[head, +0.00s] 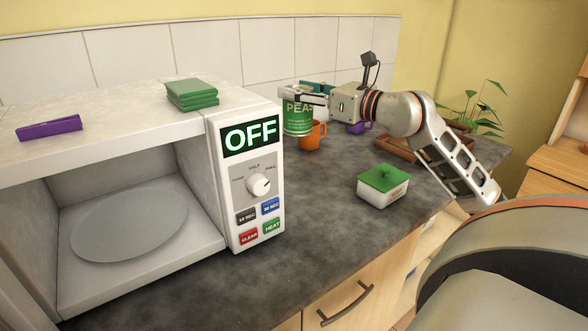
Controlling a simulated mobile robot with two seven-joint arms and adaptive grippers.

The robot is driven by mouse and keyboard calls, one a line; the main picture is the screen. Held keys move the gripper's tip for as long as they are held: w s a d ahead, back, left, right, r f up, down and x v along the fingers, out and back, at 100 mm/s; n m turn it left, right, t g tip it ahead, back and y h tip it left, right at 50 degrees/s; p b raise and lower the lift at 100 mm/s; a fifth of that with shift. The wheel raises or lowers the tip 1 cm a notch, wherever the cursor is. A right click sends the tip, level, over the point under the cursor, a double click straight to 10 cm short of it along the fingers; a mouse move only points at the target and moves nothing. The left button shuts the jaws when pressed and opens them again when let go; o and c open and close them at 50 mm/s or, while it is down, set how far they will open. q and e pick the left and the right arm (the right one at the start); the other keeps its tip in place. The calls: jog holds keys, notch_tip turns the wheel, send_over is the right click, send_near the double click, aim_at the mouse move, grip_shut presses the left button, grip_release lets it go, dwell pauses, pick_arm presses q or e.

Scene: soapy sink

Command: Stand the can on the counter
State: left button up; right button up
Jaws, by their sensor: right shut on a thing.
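The fingers cover part of the can's upper side. The can's base shows against the dark counter (330,221), and I cannot tell whether it touches it. My left gripper is not in view.
A microwave (215,113) with an open cavity fills the left; green cloths (192,94) and a purple item (48,128) lie on top. An orange mug (313,135) sits beside the can, with a purple mug (358,128) behind. A green-lidded box (382,187) stands right. The front counter is clear.

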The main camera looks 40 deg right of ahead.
notch_tip(320, 180, down, 17)
jog(key=b, duration=0.2)
dwell(0.3)
jog(key=shift+f, duration=0.2)
jog(key=o, duration=1.7)
jog(key=shift+f, duration=0.1)
